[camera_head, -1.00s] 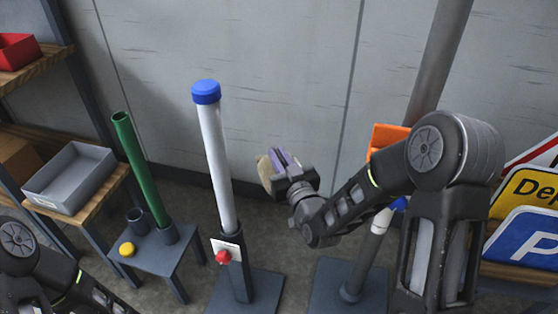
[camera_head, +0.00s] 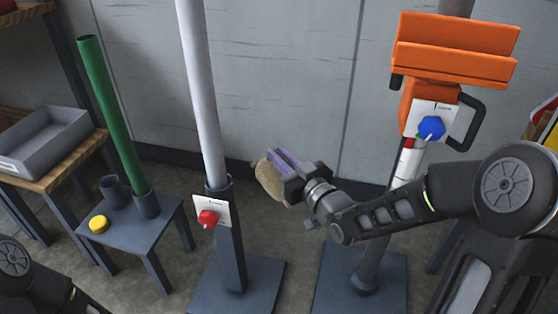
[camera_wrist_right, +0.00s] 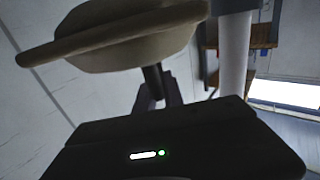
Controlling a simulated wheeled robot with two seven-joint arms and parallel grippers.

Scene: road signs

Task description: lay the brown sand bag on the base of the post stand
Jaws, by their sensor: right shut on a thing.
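My right gripper (camera_head: 281,170) is shut on the brown sand bag (camera_head: 268,182), a tan, rounded bag. It holds the bag in the air, to the right of the grey-white post (camera_head: 203,95). In the right wrist view the sand bag (camera_wrist_right: 125,45) fills the upper left, with a flat edge along it. The post stands upright in the dark socket of the post stand (camera_head: 233,255), which has a red knob. The stand's flat square base (camera_head: 262,285) lies on the floor, below the bag in the picture, and its visible top is bare. My left gripper is out of view.
A second stand with a flat base (camera_head: 385,290) and an orange head (camera_head: 455,50) with a blue knob (camera_head: 431,128) is at right. A small table (camera_head: 150,222) with a green tube (camera_head: 112,115) and yellow knob is at left. A grey tray (camera_head: 45,142) rests on a shelf.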

